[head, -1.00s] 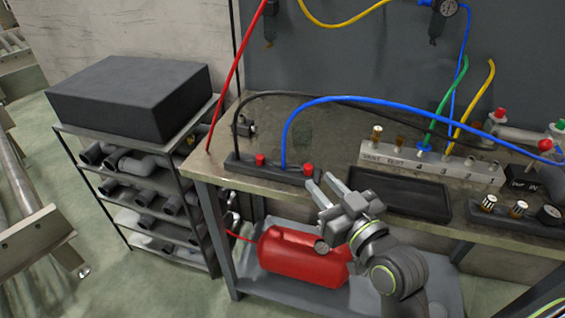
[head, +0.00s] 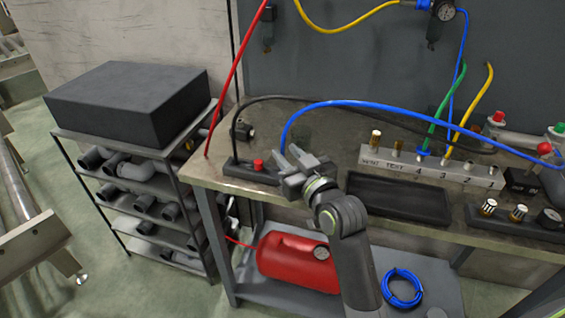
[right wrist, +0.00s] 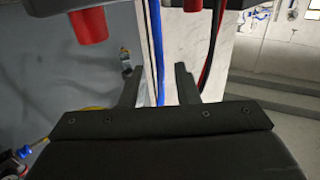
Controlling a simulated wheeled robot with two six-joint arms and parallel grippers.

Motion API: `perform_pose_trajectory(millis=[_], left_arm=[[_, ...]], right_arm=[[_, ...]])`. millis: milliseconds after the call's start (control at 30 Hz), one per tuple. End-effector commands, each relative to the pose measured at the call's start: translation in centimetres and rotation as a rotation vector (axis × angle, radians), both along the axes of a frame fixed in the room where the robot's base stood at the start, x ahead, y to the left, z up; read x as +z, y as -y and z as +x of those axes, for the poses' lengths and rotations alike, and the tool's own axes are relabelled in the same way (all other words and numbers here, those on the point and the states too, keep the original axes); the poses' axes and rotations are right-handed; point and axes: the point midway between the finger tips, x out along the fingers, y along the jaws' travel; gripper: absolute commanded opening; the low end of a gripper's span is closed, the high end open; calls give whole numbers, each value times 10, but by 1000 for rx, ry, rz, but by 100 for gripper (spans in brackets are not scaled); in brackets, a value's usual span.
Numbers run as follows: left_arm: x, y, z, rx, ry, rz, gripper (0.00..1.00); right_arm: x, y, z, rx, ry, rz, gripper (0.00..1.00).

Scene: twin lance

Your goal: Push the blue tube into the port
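The blue tube (head: 400,106) rises from the dark holder block (head: 240,168) at the bench's left and arches right across the bench. My right gripper (head: 285,154) is at the tube's left, upright end, in front of the holder. The grey port block (head: 432,166), marked VENT, TEST and numbers, stands at the bench's back right. The tube's lower end is hidden by the gripper. My left gripper is not in view.
A red cap (head: 258,165) sits on the holder; another red part shows close in the wrist view (right wrist: 88,27). A black tray (head: 400,198) lies in front of the port block. Green (head: 448,108) and yellow (head: 478,97) tubes stand in the block. The bench front edge is below.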

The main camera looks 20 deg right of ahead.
Motion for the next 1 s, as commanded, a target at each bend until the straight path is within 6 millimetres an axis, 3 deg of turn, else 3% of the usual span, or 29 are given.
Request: perform_pose_trajectory(millis=[200,500,733,1000], left_arm=[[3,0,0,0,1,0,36],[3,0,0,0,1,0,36],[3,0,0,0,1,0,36],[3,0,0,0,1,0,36]], right_arm=[[-1,-5,25,0,0,0,28],[-1,-6,28,-1,0,0,28],[-2,-6,28,-1,0,0,0],[-1,-6,28,-1,0,0,0]])
